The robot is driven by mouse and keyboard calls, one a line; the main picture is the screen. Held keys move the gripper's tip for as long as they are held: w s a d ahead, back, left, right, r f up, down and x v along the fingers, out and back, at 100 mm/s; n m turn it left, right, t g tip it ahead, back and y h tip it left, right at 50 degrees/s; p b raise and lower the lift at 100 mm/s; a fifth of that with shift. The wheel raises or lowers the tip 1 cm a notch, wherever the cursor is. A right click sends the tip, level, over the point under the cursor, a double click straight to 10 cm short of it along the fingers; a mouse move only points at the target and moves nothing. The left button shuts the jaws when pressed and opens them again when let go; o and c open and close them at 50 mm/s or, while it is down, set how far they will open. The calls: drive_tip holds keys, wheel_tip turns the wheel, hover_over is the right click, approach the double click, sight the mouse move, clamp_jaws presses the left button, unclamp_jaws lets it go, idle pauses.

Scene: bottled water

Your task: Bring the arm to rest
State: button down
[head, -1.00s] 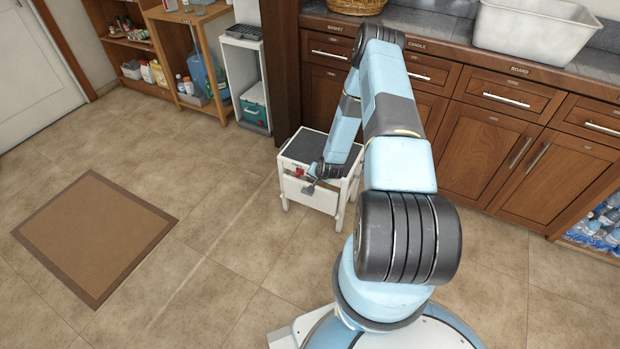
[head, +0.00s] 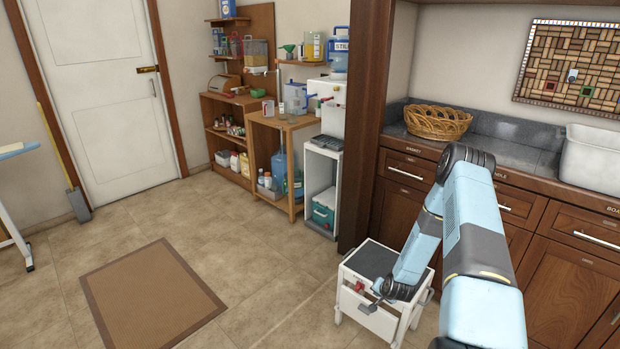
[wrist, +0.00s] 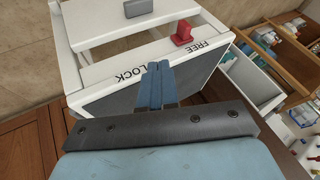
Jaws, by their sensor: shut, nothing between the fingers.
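My gripper (head: 374,300) hangs low in front of the small white stool-like cart (head: 352,320) in the head view. In the wrist view its blue fingers (wrist: 158,84) lie together, shut and empty, over the cart's white frame (wrist: 95,73). A red knob (wrist: 182,33) sits on that frame near the words FREE and LOCK, ahead of the fingertips and to their right. I cannot tell if the fingers touch the cart. My arm is bent, with its elbow high and the forearm reaching down. Part of the cart is hidden behind the arm.
Wooden cabinets (head: 403,209) with a basket (head: 437,122) on the counter stand behind and right of my arm. Shelves with bottles and jugs stand farther back. A brown mat (head: 150,298) lies on the floor at left. Open floor surrounds the mat.

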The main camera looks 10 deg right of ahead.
wheel_tip(320, 180, up, 34)
drive_tip(key=w+a+n+g, duration=0.1)
drive_tip(key=w+a+n, duration=0.1)
drive_tip(key=w+n, duration=0.15)
drive_tip(key=s+a+r+n, duration=0.1)
drive_tip(key=s+a+r, duration=0.1)
drive_tip(key=s+r, duration=0.35)
drive_tip(key=s+a+r+n+h, duration=0.1)
drive_tip(key=s+r, duration=0.1)
drive_tip(key=r, duration=0.6)
drive_tip(key=s+a+r, duration=0.2)
drive_tip(key=s+r, duration=0.2)
drive_tip(key=r, duration=0.3)
drive_tip(key=s+a+r, duration=0.1)
drive_tip(key=s+r, duration=0.3)
drive_tip(key=s, duration=0.5)
drive_tip(key=s+a+r+n, duration=0.1)
drive_tip(key=s+r, duration=0.3)
drive_tip(key=s, duration=0.5)
drive_tip(key=s+a+r+n, duration=0.1)
drive_tip(key=s+a+r, duration=0.1)
drive_tip(key=s+r, duration=0.3)
drive_tip(key=s, duration=0.4)
drive_tip(key=shift+s+a+g, duration=0.3)
drive_tip(key=shift+a+g, duration=0.1)
drive_tip(key=c, duration=1.8)
unclamp_jaws()
drive_tip(key=shift+n, duration=0.25)
